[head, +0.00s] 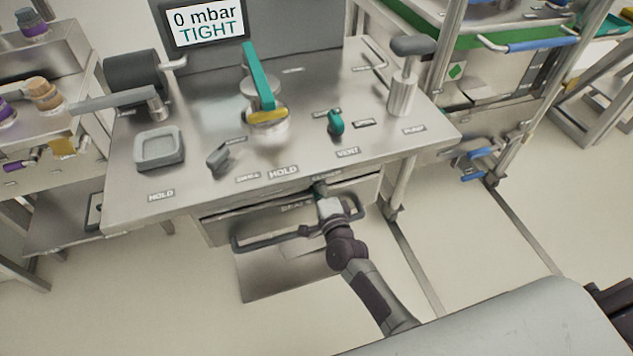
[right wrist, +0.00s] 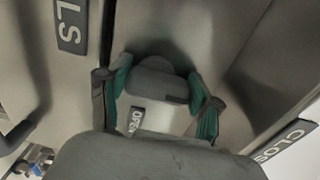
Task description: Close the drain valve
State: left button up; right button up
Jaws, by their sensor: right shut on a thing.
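My right gripper (head: 321,189) is at the front of the steel bench, just under the top's edge and beside the drawer front. In the right wrist view its green-lined fingers (right wrist: 163,98) are shut around a grey knob (right wrist: 157,78). A label reading OPEN lies near the knob, and a partly cut-off label starting with CLOS is at the right. In the head view the gripper mostly hides this knob. Another grey knob (head: 218,157) stands on the bench top; its small labels are hard to read. My left gripper is not in view.
A drawer handle bar (head: 265,240) sticks out left of my right gripper. On the bench top (head: 190,192) are a green VENT knob (head: 335,123), a PUMP lever (head: 403,85) and a teal lever (head: 259,75). A screen (head: 204,22) reads 0 mbar TIGHT. The floor at right is open.

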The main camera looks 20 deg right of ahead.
jog(key=o, duration=1.2)
jog(key=shift+c, duration=0.2)
jog(key=shift+s, duration=0.15)
jog(key=s, duration=1.1)
jog(key=shift+s+d, duration=0.2)
jog(key=shift+s, duration=0.2)
jog(key=s+f+n+g+y, duration=0.1)
jog(key=s+f+n+g, duration=0.4)
jog(key=f, duration=0.7)
jog(key=s+f+n+g, duration=0.3)
jog(key=s+f+n, duration=0.25)
jog(key=f, duration=0.75)
jog(key=s+d+f+n+g, duration=0.2)
jog(key=s+f, duration=0.3)
jog(key=s, duration=0.4)
jog(key=s+d+f+n+g+h+p, duration=0.1)
jog(key=s+f+n+g, duration=0.3)
jog(key=s, duration=0.5)
jog(key=s+d+f+n+g, duration=0.3)
jog(key=s+f, duration=0.3)
jog(key=s, duration=0.4)
jog(key=shift+d+f+h, duration=0.2)
jog(key=shift+d+h, duration=0.1)
jog(key=shift+d, duration=0.25)
